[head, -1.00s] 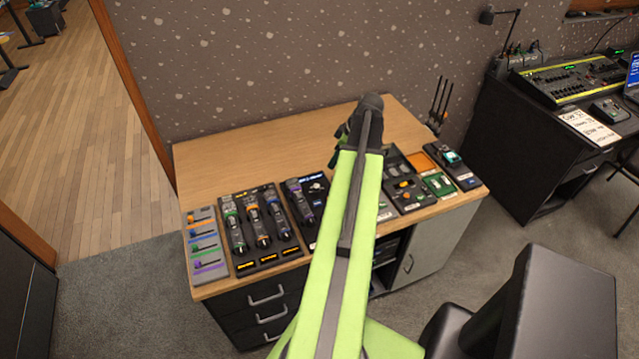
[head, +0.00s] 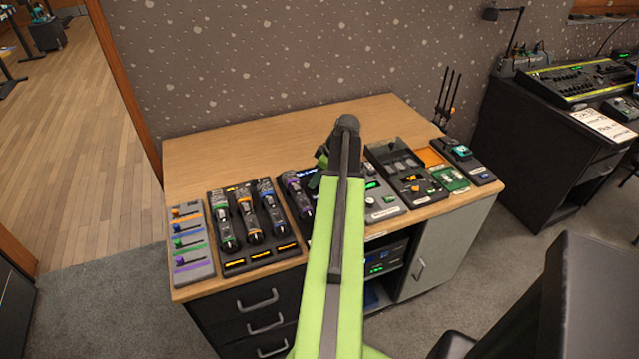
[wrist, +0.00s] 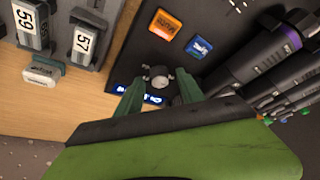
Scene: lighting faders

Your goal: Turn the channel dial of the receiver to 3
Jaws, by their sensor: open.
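The receiver is a black panel (wrist: 224,50) with a purple-banded microphone (wrist: 250,55) on it. In the head view the panel (head: 285,183) lies on the wooden desk, partly hidden by my arm. Its small round grey dial (wrist: 158,78) shows in the wrist view beside a lit blue display (wrist: 152,99). My gripper (wrist: 157,76) is open, its two green fingers on either side of the dial. I cannot tell whether they touch it. The dial's number cannot be read. In the head view my fingers are mostly hidden behind the wrist.
A three-microphone panel (head: 252,225) and a slider strip (head: 190,240) lie to the left. Other devices (head: 405,175) lie to the right. The desk's back (head: 240,140) is bare.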

